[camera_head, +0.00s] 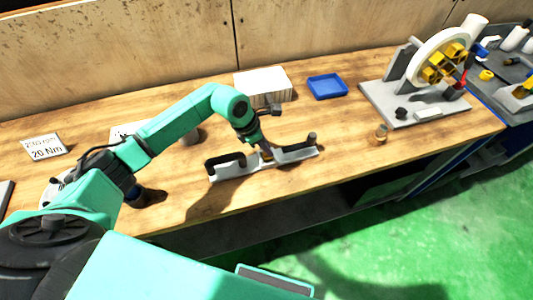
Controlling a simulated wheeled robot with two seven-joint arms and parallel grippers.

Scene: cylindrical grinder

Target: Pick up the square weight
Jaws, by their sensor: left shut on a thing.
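My left gripper (266,152) reaches in from the left and points down at the middle of a long grey stand (285,158) on the wooden bench. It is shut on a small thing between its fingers. The fingers and the wrist hide most of that thing, and its shape is too small to make out, so I cannot tell for sure that it is the square weight. I also cannot tell whether it touches the stand. My right gripper is not in view.
The stand bears a black part (225,160) at its left. Behind are a white block (263,84) and a blue tray (327,86). A grey base (375,98) with a large wheel (437,60) stands right.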

